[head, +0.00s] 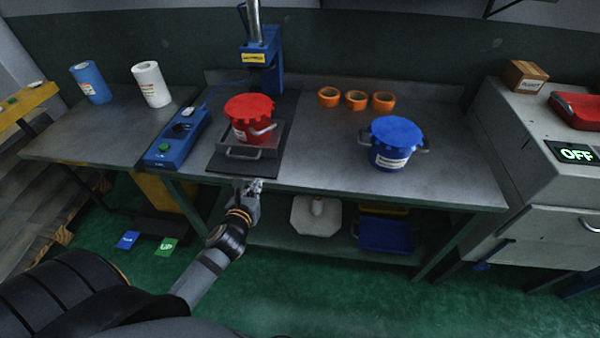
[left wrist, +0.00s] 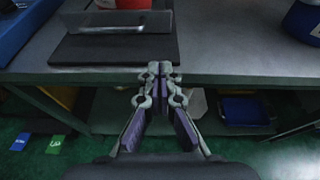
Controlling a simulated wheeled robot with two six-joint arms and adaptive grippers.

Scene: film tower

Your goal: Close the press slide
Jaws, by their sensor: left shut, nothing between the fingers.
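The press slide (head: 226,144) is a grey tray with a front handle (head: 243,154), pulled toward the front of a dark base plate. A red lidded bucket (head: 249,116) stands on it. The blue press (head: 262,62) rises behind. My left gripper (head: 249,184) is shut and empty, just in front of the table edge and below the slide handle, apart from it. In the left wrist view the shut fingers (left wrist: 160,70) point at the table edge, with the slide (left wrist: 117,22) up and to the left. My right gripper is not in view.
A blue control box (head: 178,138) with a green button sits left of the slide. The table between slide and blue bucket is clear. A lower shelf lies under the table.

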